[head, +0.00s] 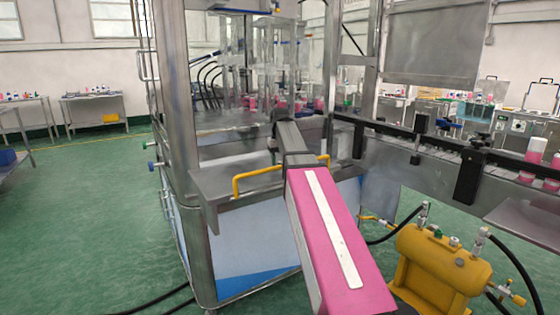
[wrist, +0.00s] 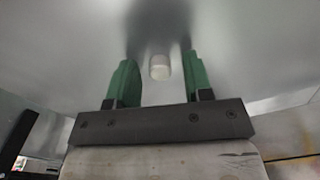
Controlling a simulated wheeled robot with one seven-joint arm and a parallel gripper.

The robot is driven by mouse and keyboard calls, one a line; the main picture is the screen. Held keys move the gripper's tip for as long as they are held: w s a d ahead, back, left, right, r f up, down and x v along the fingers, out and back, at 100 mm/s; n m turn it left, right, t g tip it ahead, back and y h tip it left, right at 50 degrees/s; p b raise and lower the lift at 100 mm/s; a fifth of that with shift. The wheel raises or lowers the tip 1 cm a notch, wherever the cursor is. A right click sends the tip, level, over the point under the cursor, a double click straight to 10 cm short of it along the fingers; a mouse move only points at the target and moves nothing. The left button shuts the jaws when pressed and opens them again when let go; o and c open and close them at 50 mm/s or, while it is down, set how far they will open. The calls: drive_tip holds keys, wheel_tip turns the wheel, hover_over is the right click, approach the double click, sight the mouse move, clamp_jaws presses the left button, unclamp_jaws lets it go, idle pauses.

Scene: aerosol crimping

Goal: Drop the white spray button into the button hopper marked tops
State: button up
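The white spray button (wrist: 159,68) is a small pale cylinder on a smooth grey metal surface (wrist: 240,65) in the wrist view. My gripper (wrist: 159,76) has two green fingers spread wide, one on each side of the button. A clear gap shows between the button and each finger, so the gripper is open and empty. In the head view, my pink arm reaches toward the machine's metal ledge, and it hides the gripper and the button. I cannot make out a hopper marked tops in either view.
A steel machine frame (head: 174,120) with a ledge (head: 215,180) and yellow handle (head: 262,178) stands ahead. A conveyor (head: 400,150) carrying pink and white cans (head: 535,150) runs to the right. A yellow tank (head: 440,265) with hoses sits at lower right. Green floor lies open at left.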

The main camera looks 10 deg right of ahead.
drive_tip(key=shift+r, duration=0.1)
drive_tip(key=shift+o, duration=0.6)
wheel_tip(320, 180, up, 8)
drive_tip(key=shift+f, duration=0.2)
drive_tip(key=n, duration=0.6)
drive_tip(key=f+n, duration=0.1)
drive_tip(key=n, duration=0.6)
drive_tip(key=d+f+n+y, duration=0.1)
drive_tip(key=n, duration=0.5)
drive_tip(key=shift+w+a+f, duration=0.1)
drive_tip(key=shift+a+f, duration=0.1)
drive_tip(key=shift+f, duration=1.25)
drive_tip(key=shift+w+a+f, duration=0.1)
drive_tip(key=shift+a+f, duration=0.1)
drive_tip(key=shift+f, duration=1.25)
drive_tip(key=shift+c, duration=0.3)
clamp_jaws()
